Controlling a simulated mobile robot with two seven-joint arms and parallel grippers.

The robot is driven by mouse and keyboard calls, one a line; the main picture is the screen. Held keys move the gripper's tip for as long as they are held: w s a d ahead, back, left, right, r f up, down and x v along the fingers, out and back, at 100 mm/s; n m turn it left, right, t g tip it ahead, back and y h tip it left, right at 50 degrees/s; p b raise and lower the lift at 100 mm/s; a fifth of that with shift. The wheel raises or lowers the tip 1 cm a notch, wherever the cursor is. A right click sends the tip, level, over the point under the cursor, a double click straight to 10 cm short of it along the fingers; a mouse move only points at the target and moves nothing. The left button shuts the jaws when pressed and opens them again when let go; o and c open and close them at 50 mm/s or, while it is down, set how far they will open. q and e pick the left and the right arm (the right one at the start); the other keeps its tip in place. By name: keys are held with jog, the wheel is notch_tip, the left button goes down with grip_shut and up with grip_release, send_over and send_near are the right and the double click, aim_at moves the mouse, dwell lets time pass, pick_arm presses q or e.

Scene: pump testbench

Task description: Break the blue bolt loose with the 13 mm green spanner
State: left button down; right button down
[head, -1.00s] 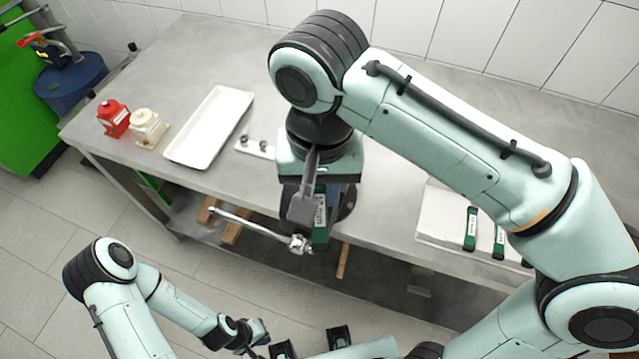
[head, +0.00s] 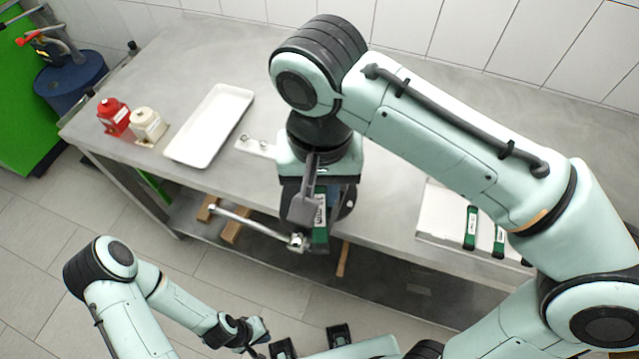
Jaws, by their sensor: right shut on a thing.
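My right gripper (head: 306,210) is in the middle of the head view, at the front edge of the bench. It is shut on the green spanner (head: 320,232), whose green handle with a white label shows beside the fingers. The rest of the spanner is hidden by the gripper and arm. I do not see the blue bolt; my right arm covers the area around the gripper. My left gripper (head: 257,333) is low in the view, in front of the bench and away from the spanner. It is too small to tell whether its fingers are open.
More green-handled tools (head: 470,228) lie on a pale mat (head: 438,215) at right.

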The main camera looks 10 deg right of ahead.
jog(key=shift+f+b, duration=0.4)
jog(key=shift+f, duration=0.4)
dwell(1.8)
jog(key=shift+s+d+n, duration=0.15)
jog(key=shift+d+n, duration=0.85)
jog(key=shift+d, duration=0.1)
jog(key=shift+d+n, duration=1)
jog(key=shift+d, duration=0.25)
jog(key=shift+w+d+n, duration=0.15)
jog(key=shift+d+n, duration=0.35)
jog(key=shift+d, duration=0.1)
jog(key=shift+w+d+n, duration=0.15)
jog(key=shift+d+n, duration=0.35)
jog(key=shift+d, duration=0.05)
